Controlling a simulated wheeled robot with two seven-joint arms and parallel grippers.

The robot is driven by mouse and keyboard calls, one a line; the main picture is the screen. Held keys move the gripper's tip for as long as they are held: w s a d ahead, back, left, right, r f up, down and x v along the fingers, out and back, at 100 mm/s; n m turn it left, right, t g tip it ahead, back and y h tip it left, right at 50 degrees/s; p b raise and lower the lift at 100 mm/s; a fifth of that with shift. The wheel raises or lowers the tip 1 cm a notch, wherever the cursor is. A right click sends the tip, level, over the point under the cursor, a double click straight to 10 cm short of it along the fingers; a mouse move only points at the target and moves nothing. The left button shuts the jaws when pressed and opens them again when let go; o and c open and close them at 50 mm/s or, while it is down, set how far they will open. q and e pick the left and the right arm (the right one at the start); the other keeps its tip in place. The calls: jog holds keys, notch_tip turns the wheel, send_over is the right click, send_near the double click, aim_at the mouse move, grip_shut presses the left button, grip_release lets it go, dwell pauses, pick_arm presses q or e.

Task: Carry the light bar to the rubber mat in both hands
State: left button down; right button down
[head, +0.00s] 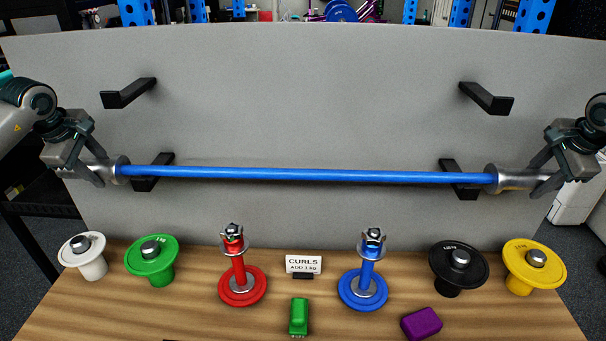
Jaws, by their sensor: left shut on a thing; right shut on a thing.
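The light bar is a long blue bar (310,175) with silver sleeves at both ends. It lies level across the head view, in front of the grey panel and at the lower pair of black hooks. I cannot tell whether it rests on the hooks or is just clear of them. My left gripper (92,172) is shut on the left sleeve. My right gripper (548,180) is shut on the right sleeve. No rubber mat can be made out in this view.
A wooden table (190,318) in front holds several coloured weights, a sign (303,264), a green block (299,317) and a purple block (421,323). The upper hooks (128,93) (487,98) are empty. The lower hooks (153,172) (459,179) are beside the bar. Blue uprights stand behind the panel (310,100).

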pick_arm(q)
jog(key=shift+w+r, duration=0.15)
jog(key=shift+w, duration=0.05)
pick_arm(e)
jog(key=shift+w+r, duration=0.15)
jog(key=shift+r, duration=0.05)
pick_arm(q)
jog(key=shift+r, duration=0.1)
pick_arm(e)
jog(key=shift+r, duration=0.1)
